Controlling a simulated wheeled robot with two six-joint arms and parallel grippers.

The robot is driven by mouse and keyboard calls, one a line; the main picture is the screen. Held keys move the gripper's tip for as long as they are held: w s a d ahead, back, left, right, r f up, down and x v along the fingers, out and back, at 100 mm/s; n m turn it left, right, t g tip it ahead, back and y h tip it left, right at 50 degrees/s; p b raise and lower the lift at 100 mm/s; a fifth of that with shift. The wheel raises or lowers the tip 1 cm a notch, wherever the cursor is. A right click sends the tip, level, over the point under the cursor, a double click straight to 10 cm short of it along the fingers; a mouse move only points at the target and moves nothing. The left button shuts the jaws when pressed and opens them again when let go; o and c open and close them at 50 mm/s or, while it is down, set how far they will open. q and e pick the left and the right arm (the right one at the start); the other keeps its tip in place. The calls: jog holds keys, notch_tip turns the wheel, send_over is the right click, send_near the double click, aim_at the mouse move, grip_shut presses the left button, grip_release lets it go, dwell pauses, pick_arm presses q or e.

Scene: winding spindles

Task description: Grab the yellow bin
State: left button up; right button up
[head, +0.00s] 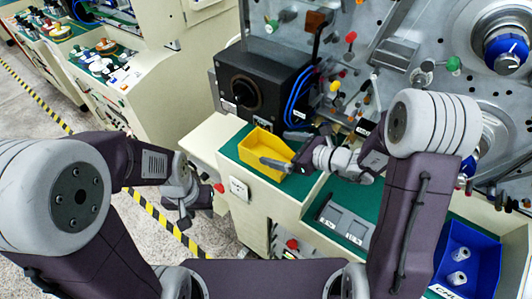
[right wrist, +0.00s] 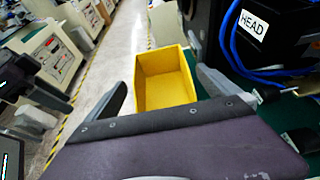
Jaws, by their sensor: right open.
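The yellow bin (head: 254,149) is an open-topped box on the green work surface, at the left end of the bench. In the right wrist view the bin (right wrist: 166,86) lies between and ahead of the fingers and looks empty inside. My right gripper (head: 284,149) is open at the bin's right side, one finger overlapping the bin in the head view. I cannot tell whether a finger touches it. My left gripper (head: 190,200) hangs left of the bench, apart from the bin; its fingers are too unclear to read.
A black box (head: 262,84) with blue cables stands just behind the bin. The machine panel with coloured knobs rises behind my right arm. A blue bin (head: 488,262) with white spools is at lower right. A grey tray (head: 345,222) lies on the bench. Floor is free at left.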

aim_at(268, 154)
jog(key=shift+x, duration=1)
jog(key=shift+p+x, duration=0.75)
jog(key=shift+x, duration=0.4)
jog(key=shift+w+a+f, duration=0.1)
jog(key=shift+a+f, duration=0.1)
jog(key=shift+a, duration=0.15)
jog(key=shift+w+a+f, duration=0.25)
jog(key=shift+w+a, duration=0.05)
jog(key=shift+w, duration=0.05)
jog(key=shift+s+d+r, duration=0.1)
jog(key=shift+s+d, duration=0.05)
jog(key=c, duration=1.6)
pick_arm(q)
jog(key=shift+w+a+r, duration=0.1)
jog(key=shift+w+r, duration=0.1)
jog(key=shift+r, duration=0.55)
